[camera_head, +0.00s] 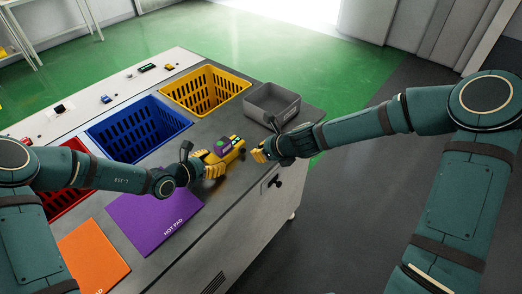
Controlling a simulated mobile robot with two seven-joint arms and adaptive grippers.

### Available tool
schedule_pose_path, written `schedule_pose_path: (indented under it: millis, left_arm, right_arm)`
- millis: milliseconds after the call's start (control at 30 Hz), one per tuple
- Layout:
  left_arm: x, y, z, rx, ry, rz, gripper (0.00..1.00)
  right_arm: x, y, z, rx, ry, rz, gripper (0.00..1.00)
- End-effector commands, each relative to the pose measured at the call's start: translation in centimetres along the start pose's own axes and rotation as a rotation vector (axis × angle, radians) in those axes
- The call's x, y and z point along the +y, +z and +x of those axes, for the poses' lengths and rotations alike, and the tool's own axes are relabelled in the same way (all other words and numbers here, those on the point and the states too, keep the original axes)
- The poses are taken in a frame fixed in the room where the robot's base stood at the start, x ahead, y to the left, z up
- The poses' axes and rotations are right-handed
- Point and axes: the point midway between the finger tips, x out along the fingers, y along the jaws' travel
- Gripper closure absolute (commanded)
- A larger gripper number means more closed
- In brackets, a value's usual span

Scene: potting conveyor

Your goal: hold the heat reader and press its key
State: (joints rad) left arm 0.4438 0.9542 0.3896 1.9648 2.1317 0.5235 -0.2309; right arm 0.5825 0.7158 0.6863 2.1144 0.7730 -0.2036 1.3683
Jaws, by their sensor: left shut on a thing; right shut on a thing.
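The heat reader (236,143) has a yellow body and a purple face with a small green area. It is above the grey counter near its front edge. My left gripper (212,166) is shut on it from the left, with its yellow fingers against the body. My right gripper (259,154) is just right of the reader, its yellow fingertips pointing at it. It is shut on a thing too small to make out. I cannot tell whether these fingertips touch the reader. The key is not clear at this size.
A yellow basket (245,82), a blue basket (178,105) and a red basket (78,146) sit in the counter. A grey bin (252,109) stands at its far right corner. A purple hot pad (150,222) and an orange pad (92,258) lie nearer. Small devices line the back strip.

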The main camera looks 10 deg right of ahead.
Motion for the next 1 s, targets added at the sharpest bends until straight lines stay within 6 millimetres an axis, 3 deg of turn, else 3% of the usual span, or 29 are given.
schedule_pose_path:
  millis: [200, 233, 300, 333, 733, 1000]
  left_arm:
    - [0.0, 0.0, 0.0, 0.000, 0.001, 0.000, 0.85]
    - [0.0, 0.0, 0.0, 0.000, 0.001, 0.000, 0.33]
    - [0.0, 0.0, 0.0, 0.000, 0.001, 0.000, 0.09]
    - [0.0, 0.0, 0.0, 0.000, 0.001, 0.000, 0.04]
    - [0.1, 0.0, -0.6, 0.001, 0.001, 0.000, 0.04]
    - [0.1, 0.0, -5.3, 0.002, 0.003, 0.002, 0.04]
  right_arm:
    - [0.0, 0.0, 0.0, 0.000, 0.000, 0.000, 1.00]
    - [0.0, 0.0, 0.0, 0.000, 0.000, 0.000, 1.00]
    - [0.0, 0.0, 0.0, 0.000, 0.000, 0.000, 1.00]
    - [0.0, 0.0, 0.0, 0.000, 0.000, 0.000, 1.00]
    - [0.0, 0.0, 0.0, 0.000, 0.000, 0.000, 1.00]
    - [0.0, 0.0, 0.0, 0.000, 0.000, 0.000, 1.00]
